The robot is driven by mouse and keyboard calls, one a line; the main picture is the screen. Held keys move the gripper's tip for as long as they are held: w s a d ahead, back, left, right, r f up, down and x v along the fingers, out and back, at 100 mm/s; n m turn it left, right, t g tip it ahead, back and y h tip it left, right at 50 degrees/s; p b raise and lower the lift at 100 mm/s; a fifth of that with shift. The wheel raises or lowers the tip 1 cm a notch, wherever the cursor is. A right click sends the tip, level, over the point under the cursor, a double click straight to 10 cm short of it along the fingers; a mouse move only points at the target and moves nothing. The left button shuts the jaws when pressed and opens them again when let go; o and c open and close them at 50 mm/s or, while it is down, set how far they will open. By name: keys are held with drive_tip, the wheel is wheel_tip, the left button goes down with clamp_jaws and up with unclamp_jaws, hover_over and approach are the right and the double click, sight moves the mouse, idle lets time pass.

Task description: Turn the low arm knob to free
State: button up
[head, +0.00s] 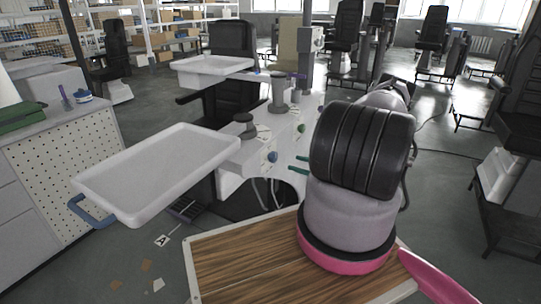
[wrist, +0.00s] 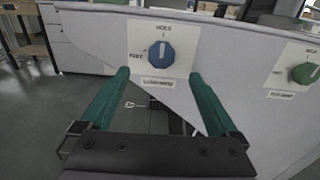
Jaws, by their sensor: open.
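A blue round knob (wrist: 160,53) sits on a white plate on the pale column housing in the wrist view. HOLD is printed above it and FREE to its left; its white pointer line stands about upright, toward HOLD. The small label under it is too blurred to read surely. It also shows in the head view (head: 272,157). My gripper (wrist: 160,76) is open and empty, its two green fingers spread on either side of and just below the knob, apart from it. Its fingers also show in the head view (head: 299,163).
A green knob (wrist: 304,73) with its own HOLD plate is to the right. A white tray (head: 160,170) with a blue handle extends left of the housing, and another tray (head: 212,64) is behind. A perforated cabinet (head: 75,155) stands at left.

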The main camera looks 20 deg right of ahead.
sight(276, 158)
drive_tip(key=x, duration=1.1)
drive_tip(key=shift+w+d+f, duration=0.1)
drive_tip(key=shift+d+f, duration=0.05)
drive_tip(key=shift+f, duration=0.2)
drive_tip(key=c, duration=1.4)
drive_tip(key=shift+o, duration=0.3)
